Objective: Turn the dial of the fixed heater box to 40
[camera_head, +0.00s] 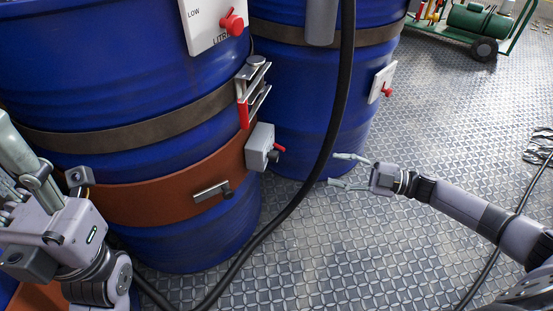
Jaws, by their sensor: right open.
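The grey heater box (260,147) is fixed to the brown heater band (150,193) around the front blue drum, at its right side. Its dial (274,155) is a dark knob with a red pointer on the box's right face. The scale is too small to read. My right gripper (332,170) is open and empty, to the right of the box. Its two fingertips point left toward the dial, with a clear gap between. My left arm (75,240) shows at the lower left; I cannot make out its fingers.
A black hose (322,155) hangs between the box and my right gripper in the picture. A second blue drum (300,90) stands behind, with a white panel (382,82) and red knob. A clamp with a red handle (243,113) sits above the box. The floor (440,130) is open at right.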

